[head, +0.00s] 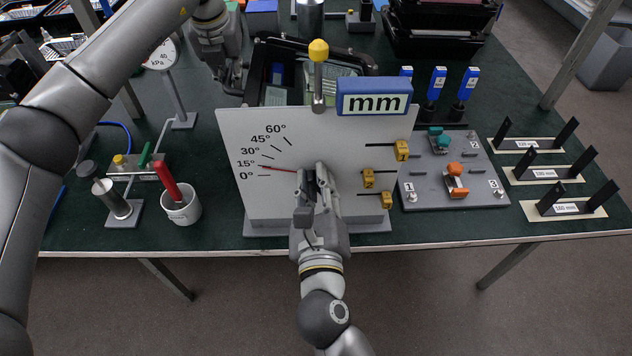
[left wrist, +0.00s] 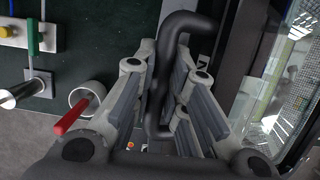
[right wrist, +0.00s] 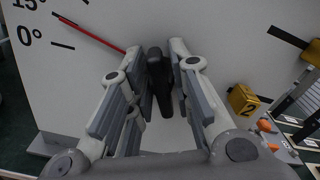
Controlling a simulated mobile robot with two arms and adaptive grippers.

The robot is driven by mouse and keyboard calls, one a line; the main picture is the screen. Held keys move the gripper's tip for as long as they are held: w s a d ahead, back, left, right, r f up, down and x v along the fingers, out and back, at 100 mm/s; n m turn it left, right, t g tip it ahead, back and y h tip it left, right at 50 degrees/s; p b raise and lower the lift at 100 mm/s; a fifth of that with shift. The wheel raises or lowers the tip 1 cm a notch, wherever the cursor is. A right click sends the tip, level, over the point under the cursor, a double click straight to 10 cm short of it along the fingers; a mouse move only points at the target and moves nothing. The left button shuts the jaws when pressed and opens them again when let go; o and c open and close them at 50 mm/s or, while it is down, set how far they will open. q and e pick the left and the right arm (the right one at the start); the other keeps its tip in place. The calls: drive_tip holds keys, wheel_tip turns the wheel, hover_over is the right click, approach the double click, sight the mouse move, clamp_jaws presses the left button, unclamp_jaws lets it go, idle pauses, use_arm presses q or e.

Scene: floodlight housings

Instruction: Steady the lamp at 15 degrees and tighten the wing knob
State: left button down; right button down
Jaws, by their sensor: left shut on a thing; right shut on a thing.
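The lamp (head: 290,48), a dark floodlight housing with a glass front, stands behind a white scale board (head: 350,205); its glass also shows in the left wrist view (left wrist: 275,95). My left gripper (head: 234,84) is shut on the lamp's black bent handle (left wrist: 183,25). The red pointer (head: 280,169) on the board lies at about the 15° mark; its tip shows there in the right wrist view too. My right gripper (head: 316,172) is shut on the black wing knob (right wrist: 155,65) at the pointer's pivot. In the head view this gripper hides the knob.
Yellow numbered sliders (head: 401,150) and a blue "mm" block (head: 374,97) are on the board's right. A grey switch panel (head: 425,190) stands right of it. A white cup (head: 182,208) with a red-handled tool and a dial gauge (head: 161,54) are left. Bare green table shows between.

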drive_tip(key=shift+d+m, duration=0.1)
drive_tip(key=shift+m, duration=1.6)
drive_tip(key=c, duration=1.4)
unclamp_jaws()
drive_tip(key=shift+s, duration=0.1)
drive_tip(key=s, duration=1.2)
